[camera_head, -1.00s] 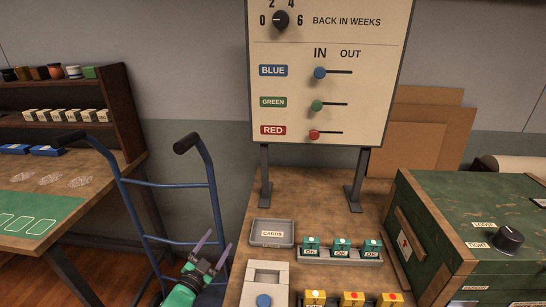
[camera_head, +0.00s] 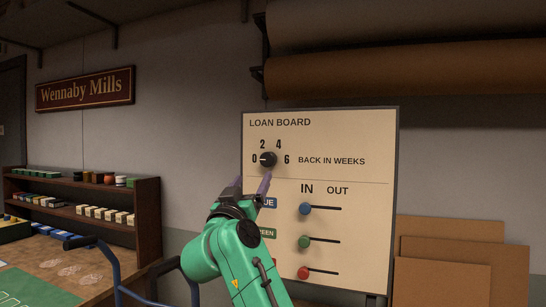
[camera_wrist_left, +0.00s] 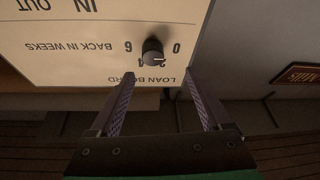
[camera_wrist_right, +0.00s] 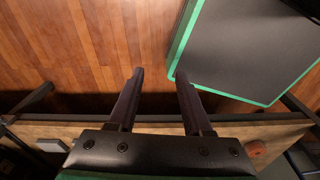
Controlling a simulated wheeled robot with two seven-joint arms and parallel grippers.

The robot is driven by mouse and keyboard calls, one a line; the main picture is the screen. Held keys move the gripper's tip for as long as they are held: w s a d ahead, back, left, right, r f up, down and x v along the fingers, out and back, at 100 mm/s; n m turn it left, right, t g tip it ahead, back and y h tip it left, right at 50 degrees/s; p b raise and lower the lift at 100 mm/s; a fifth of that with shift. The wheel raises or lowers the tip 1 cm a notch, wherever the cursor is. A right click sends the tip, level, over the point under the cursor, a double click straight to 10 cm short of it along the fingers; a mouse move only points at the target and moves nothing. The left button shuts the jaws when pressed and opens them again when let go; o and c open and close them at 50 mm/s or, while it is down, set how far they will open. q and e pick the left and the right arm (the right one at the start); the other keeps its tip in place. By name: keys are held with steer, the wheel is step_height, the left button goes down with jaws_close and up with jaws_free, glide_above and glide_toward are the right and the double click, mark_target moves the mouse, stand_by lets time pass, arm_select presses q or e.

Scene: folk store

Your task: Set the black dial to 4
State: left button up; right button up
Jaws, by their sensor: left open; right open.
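The black dial (camera_head: 268,159) is at the upper left of the cream loan board (camera_head: 345,140), with 0, 2, 4 and 6 around it. Its white mark points left, toward 0. In the left wrist view the dial (camera_wrist_left: 153,50) appears upside down, just beyond the fingertips. My left gripper (camera_head: 253,181) is open and empty, just below the dial in the head view, its fingers toward the board; it also shows in the left wrist view (camera_wrist_left: 158,78). No contact with the dial shows. My right gripper (camera_wrist_right: 159,72) is open and empty, seen only in the right wrist view.
Blue (camera_head: 305,209), green (camera_head: 304,242) and red (camera_head: 303,272) slider knobs sit lower on the board, beside my left arm. Brown panels (camera_head: 450,265) lean at the right. In the right wrist view, a green-edged dark panel (camera_wrist_right: 250,45) lies beyond the gripper.

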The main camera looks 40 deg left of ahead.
mark_target(267, 161)
arm_select(q)
steer(key=p+x, duration=0.1)
steer(key=x, duration=0.2)
steer(key=d+p+x, duration=0.1)
steer(key=p+x, duration=0.1)
steer(key=x, duration=0.1)
steer(key=p+x, duration=0.2)
steer(key=x, duration=0.1)
steer(key=shift+w+r, duration=0.4)
steer(key=shift+w+a+f, duration=0.1)
steer(key=shift+w+a, duration=0.05)
steer(key=shift+a, duration=0.05)
steer(key=shift+f, duration=0.1)
arm_select(e)
step_height(267, 161, up, 6)
steer(key=d, duration=0.2)
steer(key=shift+w+r, duration=0.15)
steer(key=shift+w, duration=0.1)
arm_select(q)
steer(key=shift+d, duration=0.2)
steer(key=c, duration=1.3)
jaws_close()
arm_select(e)
steer(key=shift+a, duration=0.55)
